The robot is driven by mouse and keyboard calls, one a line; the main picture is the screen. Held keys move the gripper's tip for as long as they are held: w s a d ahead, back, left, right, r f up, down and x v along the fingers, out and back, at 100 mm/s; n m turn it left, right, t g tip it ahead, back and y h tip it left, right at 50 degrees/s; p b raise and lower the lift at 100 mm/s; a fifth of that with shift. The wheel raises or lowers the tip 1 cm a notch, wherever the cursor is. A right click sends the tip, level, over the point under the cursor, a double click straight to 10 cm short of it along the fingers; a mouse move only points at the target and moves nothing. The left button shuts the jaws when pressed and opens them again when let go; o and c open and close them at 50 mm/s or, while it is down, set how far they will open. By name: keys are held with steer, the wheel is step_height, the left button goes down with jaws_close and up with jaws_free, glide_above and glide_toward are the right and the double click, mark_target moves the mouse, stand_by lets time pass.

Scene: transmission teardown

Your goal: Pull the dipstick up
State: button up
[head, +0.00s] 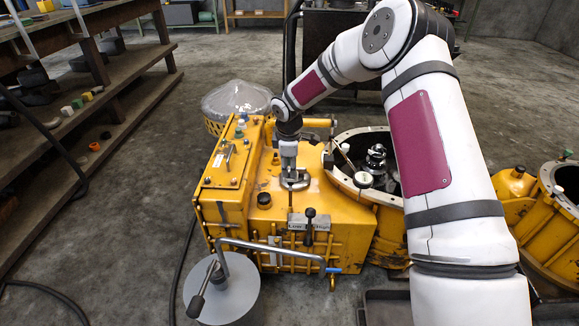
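The yellow transmission housing (335,205) stands on the floor in the middle of the head view. My gripper (292,182) points down at the top of the housing, beside the raised box on its left. The fingers are small in the picture and overlap grey metal there, so I cannot tell whether they are open or shut on something. I cannot make out the dipstick for certain; it may be hidden at the fingers. A black cap (264,200) sits on the housing just left of and nearer than my gripper.
A lever with a black knob (310,214) stands by a "Low High" plate at the housing's front. A grey drum with a bent crank pipe (240,298) is in front. An open bell housing (338,170) lies right. A wooden shelf (120,100) stands left, with bare floor between.

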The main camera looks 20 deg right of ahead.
step_height(320, 180, up, 11)
steer(key=s, duration=0.2)
steer(key=shift+a+r, duration=0.15)
steer(key=shift+a, duration=0.2)
steer(key=shift+s, duration=0.1)
